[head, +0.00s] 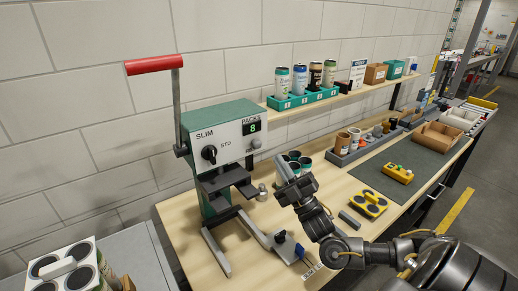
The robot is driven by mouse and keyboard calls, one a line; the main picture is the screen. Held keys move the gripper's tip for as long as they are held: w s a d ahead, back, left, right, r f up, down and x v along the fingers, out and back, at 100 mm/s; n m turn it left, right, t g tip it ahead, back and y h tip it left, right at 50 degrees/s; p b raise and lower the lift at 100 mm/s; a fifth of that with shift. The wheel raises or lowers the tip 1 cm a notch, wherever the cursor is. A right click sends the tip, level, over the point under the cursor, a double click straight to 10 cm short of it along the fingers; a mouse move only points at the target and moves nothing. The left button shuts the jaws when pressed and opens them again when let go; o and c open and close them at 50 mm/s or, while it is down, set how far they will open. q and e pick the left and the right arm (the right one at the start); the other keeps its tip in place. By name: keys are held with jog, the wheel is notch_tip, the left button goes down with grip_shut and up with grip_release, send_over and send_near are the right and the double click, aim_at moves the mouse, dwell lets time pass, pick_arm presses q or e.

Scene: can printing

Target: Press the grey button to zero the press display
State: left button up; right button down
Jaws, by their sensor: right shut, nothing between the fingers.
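The press (222,135) stands on the bench, green and white, with a red-handled lever raised at its left. Its display (251,127) under the label "PACKS" reads a green 8. The grey button (256,143) sits just below the display, at the right of the front panel. A black selector knob (209,154) is at the panel's left, by the words "SLIM" and "STD". My right gripper (281,163) is shut and empty, to the right of and below the button, and looks apart from it. My left gripper is not in view.
A teal rack (303,98) of cans stands on the shelf behind. Dark-topped cans (304,163) stand on the bench beside my right gripper. A yellow holder (368,203) lies to the right. A white multi-can carrier (68,262) is at the lower left.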

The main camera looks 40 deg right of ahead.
aim_at(259, 144)
jog(key=shift+w+b, duration=0.75)
jog(key=shift+w, duration=2.05)
jog(key=shift+w, duration=0.45)
jog(key=shift+w+b, duration=0.5)
jog(key=shift+w, duration=0.35)
dwell(0.7)
jog(key=shift+s, duration=0.1)
jog(key=shift+s+p, duration=0.5)
jog(key=shift+s, duration=0.7)
jog(key=shift+y, duration=0.3)
